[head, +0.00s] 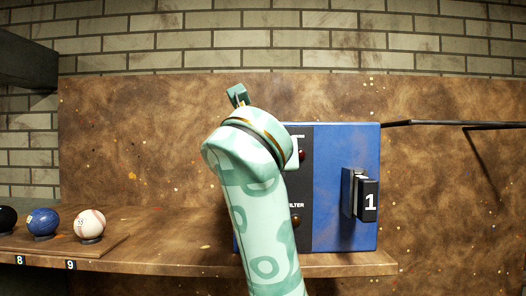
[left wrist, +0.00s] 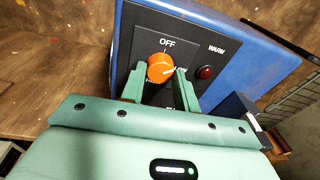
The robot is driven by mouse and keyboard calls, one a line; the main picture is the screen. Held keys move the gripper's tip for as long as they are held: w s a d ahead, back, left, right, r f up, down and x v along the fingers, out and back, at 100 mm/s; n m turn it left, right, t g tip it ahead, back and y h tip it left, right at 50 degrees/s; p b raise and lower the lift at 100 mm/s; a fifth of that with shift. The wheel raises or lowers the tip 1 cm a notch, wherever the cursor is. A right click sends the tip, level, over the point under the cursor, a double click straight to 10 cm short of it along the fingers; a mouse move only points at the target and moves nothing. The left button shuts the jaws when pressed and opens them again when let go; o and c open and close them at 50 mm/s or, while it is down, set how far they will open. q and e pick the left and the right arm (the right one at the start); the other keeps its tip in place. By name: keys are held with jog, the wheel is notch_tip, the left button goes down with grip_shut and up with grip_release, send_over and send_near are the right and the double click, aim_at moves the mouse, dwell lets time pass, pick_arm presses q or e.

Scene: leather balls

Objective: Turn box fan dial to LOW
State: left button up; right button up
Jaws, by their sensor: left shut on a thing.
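The blue box (head: 345,225) stands on the shelf with a black front panel; it also fills the upper part of the left wrist view (left wrist: 215,30). An orange round dial (left wrist: 160,66) sits on the panel (left wrist: 146,40) under the word OFF. A white mark on the dial points to the right, toward lettering mostly covered by a finger. My left gripper (left wrist: 159,78) has its two green fingers on either side of the dial, shut on it. In the head view my left arm hides the dial and much of the panel. My right gripper is not in view.
A block marked 1 (head: 369,201) sticks out of the box's right part. A baseball (head: 89,224), a blue ball (head: 43,221) and a dark ball (head: 7,218) rest on the shelf (head: 165,250) at left.

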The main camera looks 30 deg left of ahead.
pick_arm(q)
jog(key=shift+w+f+m+g+y+p, duration=0.1)
jog(key=shift+m+g+y+p, duration=0.35)
jog(key=shift+m, duration=1.15)
jog(key=shift+m+g+h+p, duration=0.1)
jog(key=shift+m+p, duration=0.6)
jog(key=shift+m, duration=0.9)
jog(key=o, duration=1)
jog(key=shift+w, duration=0.1)
jog(key=shift+y, duration=0.25)
